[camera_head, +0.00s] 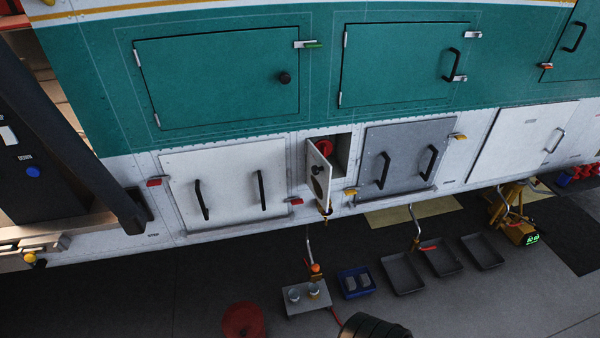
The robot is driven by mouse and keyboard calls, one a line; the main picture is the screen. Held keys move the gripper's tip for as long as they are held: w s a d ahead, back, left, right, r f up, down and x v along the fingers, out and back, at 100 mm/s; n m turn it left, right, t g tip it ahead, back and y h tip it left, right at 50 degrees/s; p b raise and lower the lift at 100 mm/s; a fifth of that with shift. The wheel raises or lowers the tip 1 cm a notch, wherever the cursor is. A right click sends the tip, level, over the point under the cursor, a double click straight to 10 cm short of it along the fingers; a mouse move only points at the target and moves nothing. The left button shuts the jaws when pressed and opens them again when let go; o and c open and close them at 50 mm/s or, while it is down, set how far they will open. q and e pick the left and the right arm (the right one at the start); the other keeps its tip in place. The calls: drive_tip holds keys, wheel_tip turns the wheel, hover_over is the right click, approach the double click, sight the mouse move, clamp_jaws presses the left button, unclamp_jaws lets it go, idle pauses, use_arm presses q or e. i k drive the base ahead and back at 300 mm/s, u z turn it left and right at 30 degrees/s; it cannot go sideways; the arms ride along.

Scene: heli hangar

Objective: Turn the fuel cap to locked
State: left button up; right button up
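A red round cap (325,147), which looks like the fuel cap, sits inside a small recess in the white lower side of the helicopter. The recess's small white door (318,172) stands open and partly covers the view inside. The cap is small and shaded, so its turned position cannot be read. Neither of my grippers can be made out in the head view.
Closed panels flank the recess: a white one (228,185) with two black handles and a grey one (402,155). Below stand a small stand with cups (307,299), a blue bin (355,283), grey trays (403,274) and a red disc (243,321). Bare floor shows at lower left.

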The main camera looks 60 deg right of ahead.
sight(325, 148)
drive_tip(key=z, duration=2.1)
drive_tip(key=i, duration=0.55)
